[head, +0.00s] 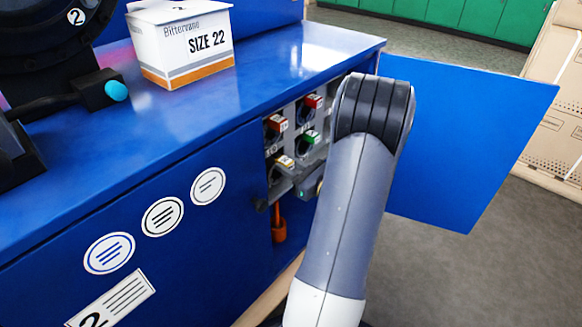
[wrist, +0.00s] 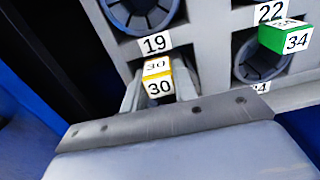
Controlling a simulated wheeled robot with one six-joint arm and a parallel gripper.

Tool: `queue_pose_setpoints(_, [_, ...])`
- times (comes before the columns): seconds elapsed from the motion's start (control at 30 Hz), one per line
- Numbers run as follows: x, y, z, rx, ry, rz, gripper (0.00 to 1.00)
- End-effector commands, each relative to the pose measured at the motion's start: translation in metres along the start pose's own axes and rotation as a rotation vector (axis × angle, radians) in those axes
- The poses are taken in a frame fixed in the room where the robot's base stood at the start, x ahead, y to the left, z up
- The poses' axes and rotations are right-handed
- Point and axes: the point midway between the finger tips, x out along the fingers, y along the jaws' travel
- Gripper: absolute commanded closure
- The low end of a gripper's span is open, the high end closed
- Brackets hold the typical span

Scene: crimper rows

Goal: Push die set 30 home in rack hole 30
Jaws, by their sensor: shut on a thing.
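Die set 30 (wrist: 158,76), with a white and yellow-orange tag numbered 30 on two faces, is between the fingers of my gripper (wrist: 158,88) in the wrist view. The gripper is shut on it, against the grey rack (wrist: 205,45). The die body, rack hole 30 and how deep the die sits are hidden behind the tag and gripper. In the head view a yellow-edged tag (head: 284,162) shows at the rack's lower left, beside my gripper; its number is too small to read.
A green-tagged die set 34 (wrist: 285,37) sits close to the right in the wrist view. Red-tagged die sets (head: 312,101) are above. An open blue door (head: 470,135) stands right of my arm. A Size 22 box (head: 185,42) is on the cabinet top.

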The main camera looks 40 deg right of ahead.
Motion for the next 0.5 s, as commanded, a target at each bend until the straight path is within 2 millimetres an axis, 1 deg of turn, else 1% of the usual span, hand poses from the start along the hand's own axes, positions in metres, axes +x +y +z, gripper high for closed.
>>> queue_pose_setpoints(0.03, [0.0014,-0.0004,0.0028,-0.003,-0.007,0.001,1.0])
queue_pose_setpoints(0.5, [0.0111,-0.0006,0.0029,-0.004,-0.007,0.001,1.0])
